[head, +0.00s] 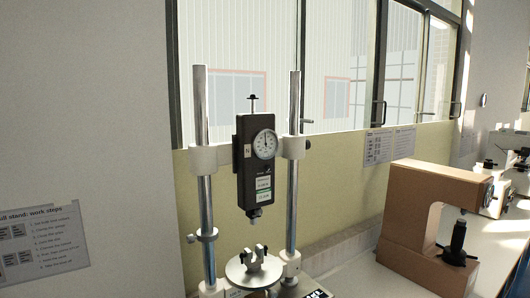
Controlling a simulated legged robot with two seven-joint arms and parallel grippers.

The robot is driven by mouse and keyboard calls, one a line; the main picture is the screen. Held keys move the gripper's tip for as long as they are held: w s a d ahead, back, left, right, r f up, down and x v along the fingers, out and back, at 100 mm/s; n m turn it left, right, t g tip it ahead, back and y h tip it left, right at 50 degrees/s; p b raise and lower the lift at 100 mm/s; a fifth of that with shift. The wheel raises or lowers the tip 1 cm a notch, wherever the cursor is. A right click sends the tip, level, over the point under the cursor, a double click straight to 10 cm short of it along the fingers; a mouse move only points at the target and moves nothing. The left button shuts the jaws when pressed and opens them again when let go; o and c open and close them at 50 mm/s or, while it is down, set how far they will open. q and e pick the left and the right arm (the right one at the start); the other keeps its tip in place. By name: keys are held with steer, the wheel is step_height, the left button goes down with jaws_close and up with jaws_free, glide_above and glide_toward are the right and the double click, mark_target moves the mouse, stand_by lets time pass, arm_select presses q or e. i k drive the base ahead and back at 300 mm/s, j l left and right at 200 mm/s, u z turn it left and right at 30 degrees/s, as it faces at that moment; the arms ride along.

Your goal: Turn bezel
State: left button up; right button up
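A black force gauge (255,180) hangs upright between two steel columns of a test stand, in the middle of the head view. Its round white dial with the bezel (265,144) around it faces right and toward me, near the top of the gauge. The dial's fine markings are too small to read. Below the gauge, a round metal plate (254,272) carries a small dark fixture (253,256), apart from the gauge's lower tip. Neither of my grippers shows in the head view.
The left steel column (204,120) and right steel column (293,170) flank the gauge, with white clamps. A brown C-shaped tester (408,215) stands on the bench to the right. Windows and a low wall are behind. A work-steps sheet (42,243) hangs at left.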

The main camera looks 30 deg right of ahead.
mark_target(258, 147)
steer(key=z, duration=1)
steer(key=l, duration=0.1)
steer(key=i+u, duration=0.05)
